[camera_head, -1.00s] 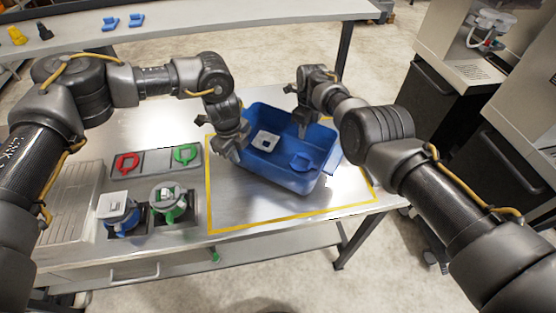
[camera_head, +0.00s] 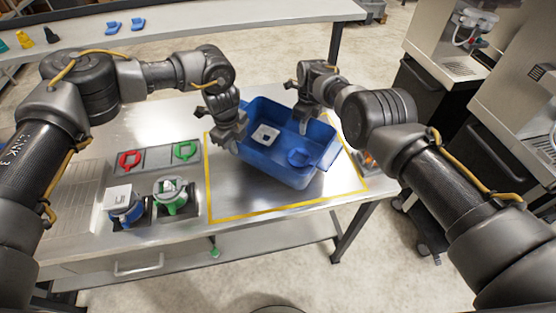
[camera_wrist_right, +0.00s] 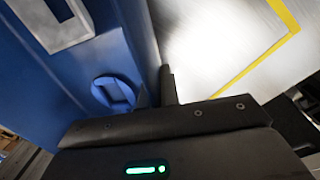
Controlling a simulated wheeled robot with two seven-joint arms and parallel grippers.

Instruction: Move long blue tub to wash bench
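The long blue tub (camera_head: 285,174) is over the yellow-outlined area of the metal table. It holds a white square piece (camera_head: 265,135) and a blue ring-like piece (camera_head: 299,157). My left gripper (camera_head: 232,132) is at the tub's left wall and looks shut on it; its fingertips are partly hidden. My right gripper (camera_head: 304,122) is at the far right wall, with one finger inside the tub. In the right wrist view, a dark finger (camera_wrist_right: 168,86) lies along the outside of the tub wall (camera_wrist_right: 137,35). I cannot tell whether the tub's base touches the table.
At the left of the table are a panel with red (camera_head: 129,160) and green (camera_head: 186,150) rings, a blue-based container (camera_head: 124,206) and a green one (camera_head: 175,195). A back bench (camera_head: 240,22) holds small coloured parts. Dispensing machines (camera_head: 472,50) stand at the right.

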